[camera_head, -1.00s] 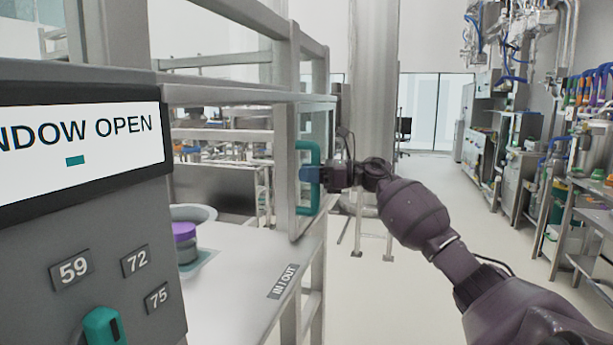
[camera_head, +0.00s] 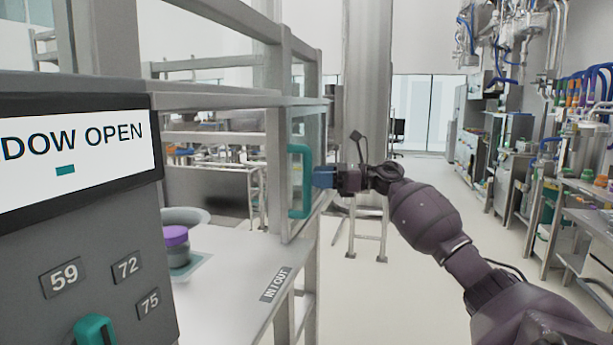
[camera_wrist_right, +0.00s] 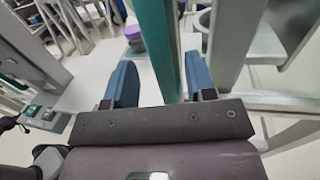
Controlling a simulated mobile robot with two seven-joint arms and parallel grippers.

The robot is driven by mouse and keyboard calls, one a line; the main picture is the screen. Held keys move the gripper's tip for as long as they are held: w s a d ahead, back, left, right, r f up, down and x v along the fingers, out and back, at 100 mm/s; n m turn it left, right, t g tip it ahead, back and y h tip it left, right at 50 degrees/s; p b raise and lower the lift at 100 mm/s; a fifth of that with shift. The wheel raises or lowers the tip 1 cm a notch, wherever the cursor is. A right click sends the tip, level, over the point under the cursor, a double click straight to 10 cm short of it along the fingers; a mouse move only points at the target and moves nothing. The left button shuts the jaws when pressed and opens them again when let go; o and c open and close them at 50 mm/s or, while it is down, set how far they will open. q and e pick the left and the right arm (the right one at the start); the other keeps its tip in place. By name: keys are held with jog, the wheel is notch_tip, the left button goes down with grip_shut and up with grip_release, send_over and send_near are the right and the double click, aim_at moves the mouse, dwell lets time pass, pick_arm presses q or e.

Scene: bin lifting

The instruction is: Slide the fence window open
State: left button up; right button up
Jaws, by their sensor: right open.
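The fence window (camera_head: 294,228) is a clear pane in a grey frame at the middle of the head view. A teal C-shaped handle (camera_head: 307,198) stands upright on it. My right gripper (camera_head: 317,177), with blue fingers, is open just right of the handle at mid-height. In the right wrist view, the handle (camera_wrist_right: 158,45) runs between the two spread fingers of my right gripper (camera_wrist_right: 160,80); I cannot tell whether it touches either. A display panel (camera_head: 80,160) at left reads "…DOW OPEN", its left part cut off. My left gripper is not in view.
A white shelf (camera_head: 225,300) labelled IN/OUT runs below the window. On it are a purple-lidded jar (camera_head: 176,240) and a grey bowl (camera_head: 190,217). Grey fence posts stand around the window. The floor (camera_head: 400,250) to the right is clear, with workbenches farther right.

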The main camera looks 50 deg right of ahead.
jog(key=shift+v, duration=2.9)
jog(key=s+a+f+m+t+h+p, duration=0.1)
jog(key=s+a+f+m+h, duration=0.3)
jog(key=f+m, duration=0.55)
jog(key=s+a+f+m+t+h+p, duration=0.1)
jog(key=a+f+m+h, duration=0.1)
jog(key=a+f+m, duration=0.75)
jog(key=s+a+f+m+t+h+p, duration=0.1)
jog(key=s+a+f+m+h, duration=0.15)
jog(key=f+m, duration=0.7)
jog(key=s+a+f+m+g, duration=0.2)
jog(key=s+a+f+m, duration=0.2)
jog(key=a, duration=0.3)
jog(key=s+a+f+m+g+h+p, duration=0.1)
jog(key=s+a+f+m+g, duration=0.1)
jog(key=s+a+f+m, duration=0.3)
jog(key=s+a+f+m+g+p, duration=0.1)
jog(key=s+a+f+m+g, duration=0.2)
jog(key=s+a+f, duration=0.4)
jog(key=a+m, duration=0.1)
jog(key=a, duration=0.3)
jog(key=shift+a, duration=0.25)
